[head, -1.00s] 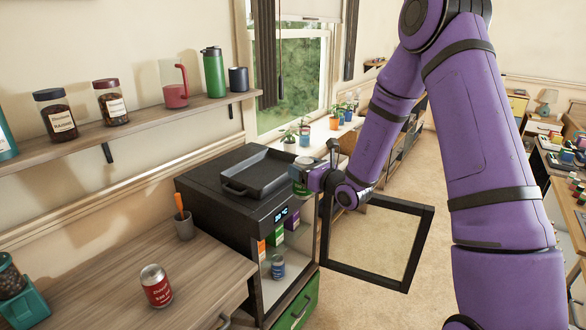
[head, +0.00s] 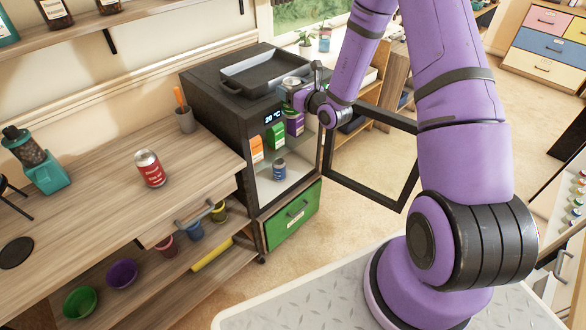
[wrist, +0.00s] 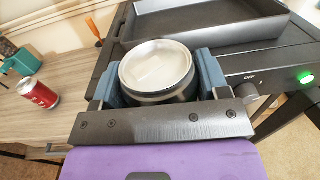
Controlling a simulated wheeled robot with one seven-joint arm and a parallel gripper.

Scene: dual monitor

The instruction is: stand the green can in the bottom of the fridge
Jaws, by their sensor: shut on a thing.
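The green can (head: 291,84) is in my gripper (head: 299,95), held upright in front of the fridge's upper front edge. In the wrist view its silver lid (wrist: 157,66) faces up between the two blue-grey fingers of my gripper (wrist: 158,82), which is shut on it. Its side is mostly hidden. The fridge (head: 212,97) is a dark box with its framed door (head: 397,202) swung open to the right.
A black tray (head: 262,72) lies on the fridge top. The cartons are orange (head: 256,148), green (head: 275,136) and purple (head: 295,123). A red can (head: 149,168) stands on the counter at left. A green drawer (head: 293,215) is under the fridge. The fridge bottom beside the blue can looks clear.

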